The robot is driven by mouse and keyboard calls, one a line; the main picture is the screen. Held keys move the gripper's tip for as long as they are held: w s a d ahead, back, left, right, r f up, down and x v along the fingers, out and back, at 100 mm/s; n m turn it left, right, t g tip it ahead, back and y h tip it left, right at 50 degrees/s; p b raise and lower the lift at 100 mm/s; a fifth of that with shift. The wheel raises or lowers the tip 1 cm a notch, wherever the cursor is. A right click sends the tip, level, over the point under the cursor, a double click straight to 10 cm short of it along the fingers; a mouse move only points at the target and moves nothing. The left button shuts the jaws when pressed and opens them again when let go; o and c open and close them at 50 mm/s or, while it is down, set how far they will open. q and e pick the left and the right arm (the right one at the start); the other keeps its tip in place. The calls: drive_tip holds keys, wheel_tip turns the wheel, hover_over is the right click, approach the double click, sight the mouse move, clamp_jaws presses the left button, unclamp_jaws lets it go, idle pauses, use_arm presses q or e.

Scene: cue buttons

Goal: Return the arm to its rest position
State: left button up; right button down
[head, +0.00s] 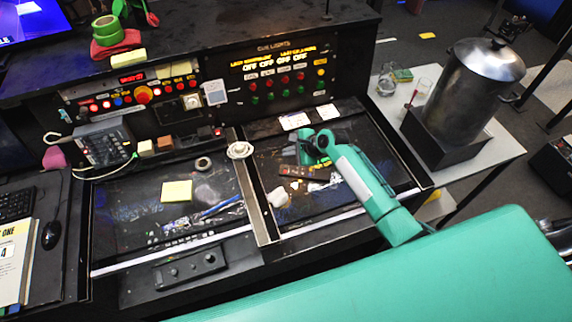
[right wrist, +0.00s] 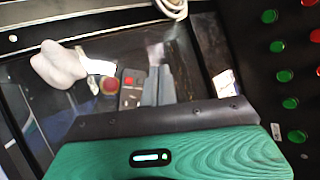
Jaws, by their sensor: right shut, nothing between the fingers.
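My right arm (head: 365,185), green with a pale band, reaches from the lower right over the right-hand desk panel. Its gripper (head: 306,160) hangs low over that panel, in front of the cue lights panel (head: 283,58). In the right wrist view the grey fingers (right wrist: 158,84) are together with nothing between them. A dark remote-like device with a red button (right wrist: 131,86) shows just beside the fingers; whether they touch it I cannot tell. Green and red cue buttons (right wrist: 289,103) are at the right of that view, apart from the fingers. My left gripper is not in view.
A pale lump (head: 278,197) and a white cable coil (head: 240,150) lie near the gripper. White cards (head: 294,121) lie behind it. A large metal urn (head: 470,95) stands on the side table at right. A yellow note (head: 176,191) lies on the left-hand panel.

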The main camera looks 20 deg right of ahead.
drive_tip(key=shift+s, duration=0.1)
idle(0.6)
